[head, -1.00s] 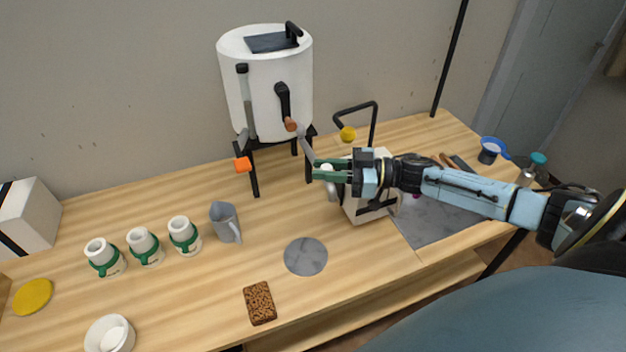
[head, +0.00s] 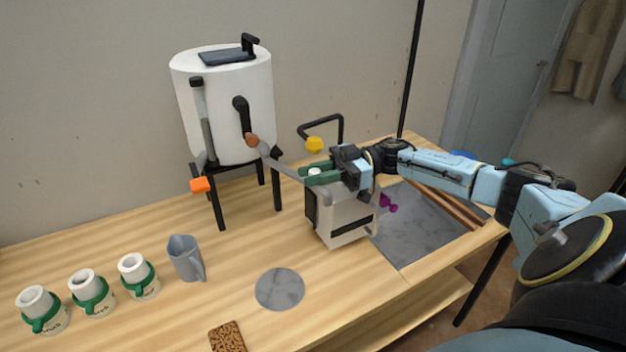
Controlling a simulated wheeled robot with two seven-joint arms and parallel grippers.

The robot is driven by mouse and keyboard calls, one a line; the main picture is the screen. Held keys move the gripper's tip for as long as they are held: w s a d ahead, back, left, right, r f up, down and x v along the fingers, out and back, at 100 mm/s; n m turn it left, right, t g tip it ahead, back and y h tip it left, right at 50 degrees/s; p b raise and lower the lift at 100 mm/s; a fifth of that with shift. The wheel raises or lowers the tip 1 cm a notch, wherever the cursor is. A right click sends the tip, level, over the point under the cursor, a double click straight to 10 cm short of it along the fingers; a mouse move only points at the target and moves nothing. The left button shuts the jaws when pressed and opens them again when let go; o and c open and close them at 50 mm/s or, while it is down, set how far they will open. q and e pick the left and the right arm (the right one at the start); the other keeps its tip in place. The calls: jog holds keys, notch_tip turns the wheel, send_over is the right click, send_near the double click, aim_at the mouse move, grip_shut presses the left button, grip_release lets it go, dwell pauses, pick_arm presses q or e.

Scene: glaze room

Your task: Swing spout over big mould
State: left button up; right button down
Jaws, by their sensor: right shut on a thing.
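A white tank (head: 222,105) stands on a black stand at the back of the table. Its grey spout (head: 280,168) slants down to the right and ends in a downturned tip. The big mould (head: 345,225), a white block with black bands, stands right of the tank. The spout tip shows in front of or above the mould's upper left part; I cannot tell the exact height gap. My right gripper (head: 318,174) is shut on the spout near its outer end, with a white knob showing between the green fingers. It hides much of the mould's top. My left gripper is not in view.
Several white cup-like pieces with green bands, one of them here (head: 137,277), and a grey jug (head: 186,258) stand on the left. A grey disc (head: 280,289) lies in front. A grey slab (head: 412,240) lies right of the mould. A yellow knob (head: 314,145) is behind the gripper.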

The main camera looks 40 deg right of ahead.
jog(key=c, duration=1.3)
grip_release()
jog(key=shift+o, duration=0.2)
jog(key=b+v, duration=0.3)
jog(key=v, duration=1)
jog(key=shift+d+r, duration=0.1)
jog(key=shift+d, duration=0.1)
